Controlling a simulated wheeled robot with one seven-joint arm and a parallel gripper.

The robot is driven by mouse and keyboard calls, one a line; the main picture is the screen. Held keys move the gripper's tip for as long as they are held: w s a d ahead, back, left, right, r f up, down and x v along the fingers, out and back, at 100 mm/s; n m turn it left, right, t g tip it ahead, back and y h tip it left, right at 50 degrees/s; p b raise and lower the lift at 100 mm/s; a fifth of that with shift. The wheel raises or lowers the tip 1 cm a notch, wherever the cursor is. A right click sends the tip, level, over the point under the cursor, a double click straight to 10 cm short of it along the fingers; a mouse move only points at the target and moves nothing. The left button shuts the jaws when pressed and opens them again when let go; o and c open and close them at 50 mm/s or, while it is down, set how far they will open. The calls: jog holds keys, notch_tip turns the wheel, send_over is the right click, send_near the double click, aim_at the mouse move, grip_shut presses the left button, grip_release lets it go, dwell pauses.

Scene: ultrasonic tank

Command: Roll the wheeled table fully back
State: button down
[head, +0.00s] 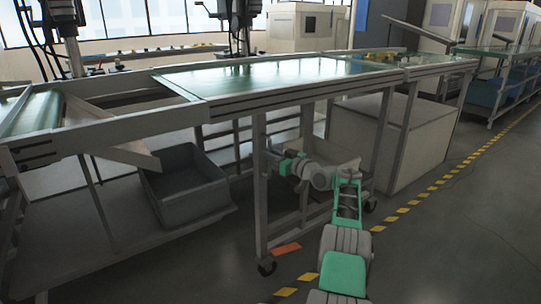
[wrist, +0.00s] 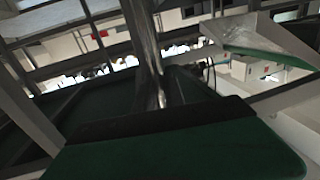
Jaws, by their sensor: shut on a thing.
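The wheeled table (head: 330,88) has a green top and a grey metal frame. It stands in the middle of the head view with a dark caster (head: 267,268) under its near left leg (head: 260,205). My arm reaches up from the bottom to that leg. My gripper (head: 272,156) is at the leg's upper part, below the top, and is shut on it. In the wrist view a shiny upright metal post (wrist: 146,50) meets the dark gripper body. The fingertips are hard to make out there.
A conveyor frame (head: 80,130) with a grey bin (head: 185,185) on its lower shelf adjoins at left. A large pale box (head: 390,140) stands behind the table legs. Yellow-black floor tape (head: 440,182) runs past the table. Open floor lies at right.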

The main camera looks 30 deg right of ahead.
jog(key=shift+a, duration=0.15)
jog(key=c, duration=1.6)
grip_release()
jog(key=shift+o, duration=1)
jog(key=p+v, duration=0.1)
jog(key=v, duration=0.6)
jog(key=shift+s+p, duration=0.35)
jog(key=shift+s, duration=0.05)
